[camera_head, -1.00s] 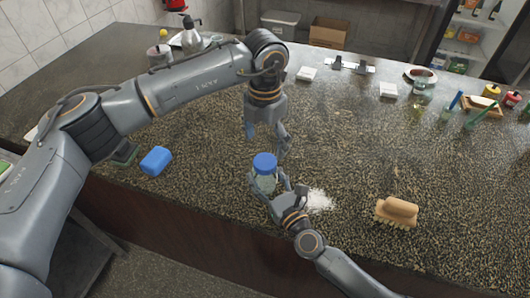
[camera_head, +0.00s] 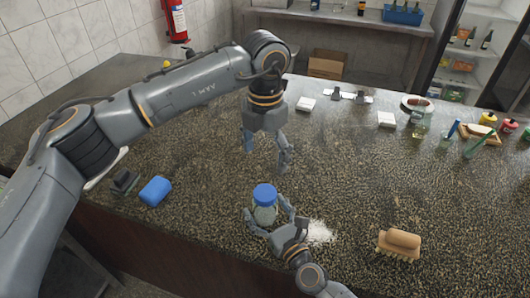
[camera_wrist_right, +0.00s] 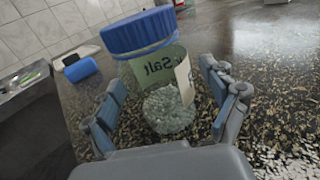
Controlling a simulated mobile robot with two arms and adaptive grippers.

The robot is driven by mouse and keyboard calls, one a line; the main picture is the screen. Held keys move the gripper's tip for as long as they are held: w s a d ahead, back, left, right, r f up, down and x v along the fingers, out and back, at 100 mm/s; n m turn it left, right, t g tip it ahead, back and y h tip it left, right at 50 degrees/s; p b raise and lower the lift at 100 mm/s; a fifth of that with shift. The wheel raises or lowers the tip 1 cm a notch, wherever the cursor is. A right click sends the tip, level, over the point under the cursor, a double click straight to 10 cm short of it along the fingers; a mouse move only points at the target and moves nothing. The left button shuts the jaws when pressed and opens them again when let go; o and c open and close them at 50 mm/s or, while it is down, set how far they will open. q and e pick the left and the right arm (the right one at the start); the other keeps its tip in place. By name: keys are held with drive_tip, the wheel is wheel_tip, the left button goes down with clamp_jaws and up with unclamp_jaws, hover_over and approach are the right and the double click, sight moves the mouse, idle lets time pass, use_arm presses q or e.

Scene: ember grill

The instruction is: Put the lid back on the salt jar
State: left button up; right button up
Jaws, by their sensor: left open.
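The salt jar (camera_head: 265,213) stands upright on the stone counter, clear glass with a "Salt" label and white grains low inside. Its blue lid (camera_head: 264,194) sits on top of the jar; in the right wrist view the lid (camera_wrist_right: 140,31) covers the mouth, and I cannot tell how firmly it is seated. My left gripper (camera_head: 267,155) is open and empty above and behind the jar, clear of the lid. My right gripper (camera_head: 268,218) has a finger on each side of the jar. In its wrist view the fingers (camera_wrist_right: 165,100) look spread, with gaps beside the glass.
Spilled white salt (camera_head: 319,232) lies right of the jar. A wooden brush (camera_head: 401,243) is farther right. A blue block (camera_head: 155,191) lies left, near a dark green sponge (camera_head: 124,181). Small dishes and bottles stand at the back right. The counter between is mostly clear.

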drive_tip(key=v, duration=1.2)
idle(0.4)
